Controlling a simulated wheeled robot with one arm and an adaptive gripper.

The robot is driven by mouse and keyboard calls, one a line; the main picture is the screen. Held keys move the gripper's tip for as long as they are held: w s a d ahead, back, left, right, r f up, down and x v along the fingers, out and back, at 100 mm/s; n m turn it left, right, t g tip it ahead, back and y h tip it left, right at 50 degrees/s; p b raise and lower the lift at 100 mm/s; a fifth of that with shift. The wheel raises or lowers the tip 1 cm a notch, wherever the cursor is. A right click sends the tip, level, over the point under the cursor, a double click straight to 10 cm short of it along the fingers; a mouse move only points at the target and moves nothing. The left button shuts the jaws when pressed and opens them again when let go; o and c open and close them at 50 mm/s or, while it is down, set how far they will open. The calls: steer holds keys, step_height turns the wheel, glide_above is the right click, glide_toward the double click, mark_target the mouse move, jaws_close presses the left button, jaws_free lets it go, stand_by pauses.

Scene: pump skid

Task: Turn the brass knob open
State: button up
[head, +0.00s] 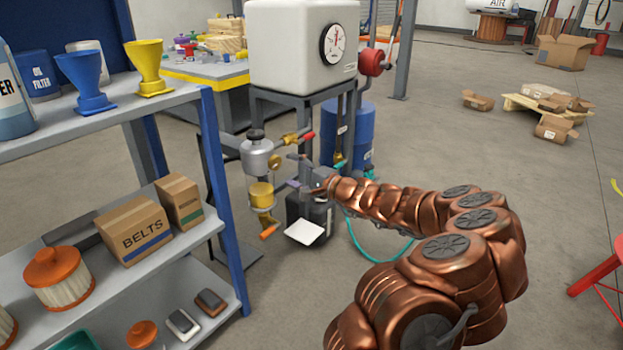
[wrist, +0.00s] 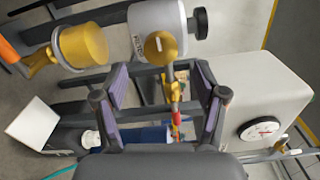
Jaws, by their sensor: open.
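The brass knob (wrist: 160,48) is a round disc with a pale slot mark, on the side of a grey metal canister (wrist: 157,20). In the wrist view it lies just beyond and between my two fingertips, apart from them. In the head view the knob (head: 275,161) shows small beside the canister (head: 257,152), just left of my gripper. My gripper (wrist: 160,78) is open and empty, with purple-grey pads on both sides. In the head view my gripper (head: 296,172) points left toward the knob.
A yellow-brass cup (wrist: 83,45) sits near the canister, with an orange handle (head: 269,232) below. A red-handled valve (head: 304,137), white tank with gauge (head: 303,45) and blue drum (head: 357,135) stand behind. A shelf (head: 120,120) stands at left.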

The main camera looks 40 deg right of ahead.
steer(key=v, duration=0.6)
steer(key=shift+s, duration=0.15)
stand_by(0.5)
